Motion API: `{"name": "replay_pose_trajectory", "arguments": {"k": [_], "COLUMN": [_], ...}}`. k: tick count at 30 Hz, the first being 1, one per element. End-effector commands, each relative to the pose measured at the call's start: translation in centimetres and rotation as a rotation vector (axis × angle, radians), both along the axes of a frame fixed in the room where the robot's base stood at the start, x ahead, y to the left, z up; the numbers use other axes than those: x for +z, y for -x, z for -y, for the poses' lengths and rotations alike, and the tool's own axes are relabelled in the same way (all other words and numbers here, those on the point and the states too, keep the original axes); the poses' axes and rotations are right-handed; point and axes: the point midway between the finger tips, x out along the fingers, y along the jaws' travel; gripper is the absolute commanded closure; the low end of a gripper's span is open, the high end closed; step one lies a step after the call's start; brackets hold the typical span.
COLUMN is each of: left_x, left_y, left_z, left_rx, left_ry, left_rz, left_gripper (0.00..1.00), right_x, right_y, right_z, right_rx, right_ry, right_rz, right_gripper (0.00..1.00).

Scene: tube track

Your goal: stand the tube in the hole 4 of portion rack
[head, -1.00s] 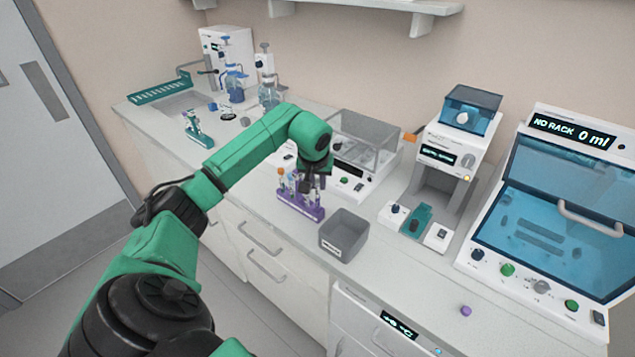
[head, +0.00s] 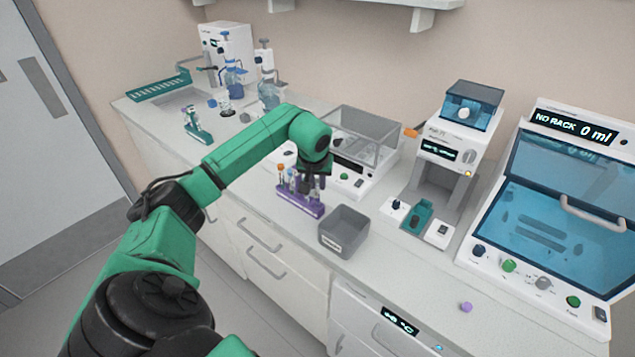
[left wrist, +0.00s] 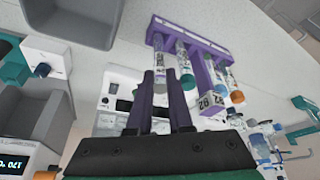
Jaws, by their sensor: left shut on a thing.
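The purple rack (head: 298,205) stands on the counter left of the grey bin, with several capped tubes upright in it; it also shows in the left wrist view (left wrist: 196,36). My left gripper (head: 316,184) is over the right part of this rack, pointing down. In the left wrist view its fingers (left wrist: 164,76) are shut on a slim tube (left wrist: 159,60), which lies in line with one end of the rack. I cannot tell whether the tube's bottom is inside a hole. Hole numbers are not readable. My right gripper is not in view.
The open grey bin (head: 345,232) stands close to the right of the rack. A balance with a clear glass box (head: 366,135) is behind it. A small green rack (head: 196,127) is further left. A purple cap (head: 466,307) lies on clear counter at the right front.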

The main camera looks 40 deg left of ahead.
Motion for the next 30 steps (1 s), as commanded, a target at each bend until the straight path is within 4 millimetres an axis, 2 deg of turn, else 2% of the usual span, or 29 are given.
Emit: {"name": "replay_pose_trajectory", "arguments": {"k": [26,27,29,30], "left_x": [-1.3,-1.3,-1.3,-1.3], "left_y": [0.0,0.0,0.0,0.0], "left_z": [0.0,0.0,0.0,0.0], "left_rx": [0.000,0.000,0.000,0.000], "left_ry": [-0.001,0.000,0.000,0.000], "left_rz": [0.001,0.000,0.000,0.000], "left_gripper": [1.00,0.78,0.55,0.47], "right_x": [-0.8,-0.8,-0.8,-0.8], "right_y": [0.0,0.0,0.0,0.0], "right_z": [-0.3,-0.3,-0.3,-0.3], "right_rx": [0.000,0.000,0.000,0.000], "right_ry": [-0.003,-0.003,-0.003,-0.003], "right_rz": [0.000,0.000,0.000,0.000], "right_gripper": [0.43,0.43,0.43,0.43]}}
